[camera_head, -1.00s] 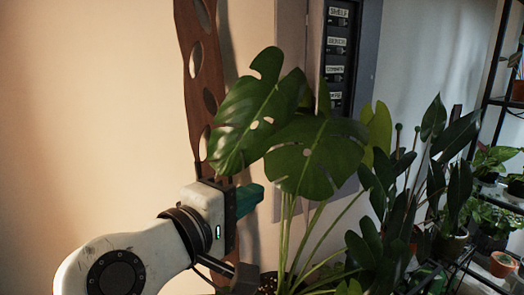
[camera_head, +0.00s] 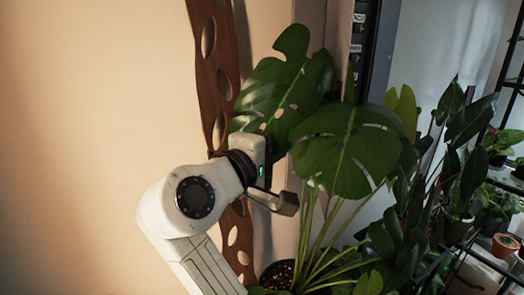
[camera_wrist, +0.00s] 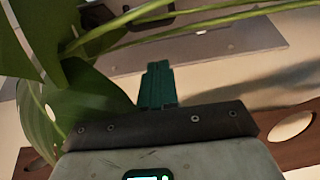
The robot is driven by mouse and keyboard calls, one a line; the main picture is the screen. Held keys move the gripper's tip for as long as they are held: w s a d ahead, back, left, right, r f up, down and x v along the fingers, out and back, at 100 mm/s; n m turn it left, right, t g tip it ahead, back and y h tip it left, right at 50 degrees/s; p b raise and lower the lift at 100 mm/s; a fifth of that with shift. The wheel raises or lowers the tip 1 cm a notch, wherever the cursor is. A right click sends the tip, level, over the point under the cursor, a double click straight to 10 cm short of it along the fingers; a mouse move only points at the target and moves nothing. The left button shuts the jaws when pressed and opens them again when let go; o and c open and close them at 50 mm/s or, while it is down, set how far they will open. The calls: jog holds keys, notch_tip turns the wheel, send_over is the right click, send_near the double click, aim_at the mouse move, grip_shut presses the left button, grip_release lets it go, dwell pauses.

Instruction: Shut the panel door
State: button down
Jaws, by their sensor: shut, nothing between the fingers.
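The wall panel (camera_head: 358,50) stands right of centre in the head view, a tall grey frame around a dark strip with small labels. A pale upright strip (camera_head: 310,20) runs along its left side; I cannot tell whether it is the door or part of the frame. Big leaves hide the panel's lower part. In the wrist view my gripper (camera_wrist: 157,72) shows teal fingers, shut and empty, pointing at a grey flat strip (camera_wrist: 225,45). Contact cannot be told.
A large split-leaf plant (camera_head: 350,150) stands between my arm and the panel, its leaves close to my gripper. A perforated brown wooden strip (camera_head: 213,70) runs up the wall behind my arm. More plants (camera_head: 450,170) and a rack fill the right. The wall at left is bare.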

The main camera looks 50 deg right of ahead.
jog(key=shift+s+d+p, duration=0.2)
jog(key=shift+s+d, duration=0.45)
jog(key=shift+d, duration=0.2)
jog(key=shift+s+d+p, duration=0.15)
jog(key=shift+s+d, duration=0.45)
jog(key=shift+d, duration=0.25)
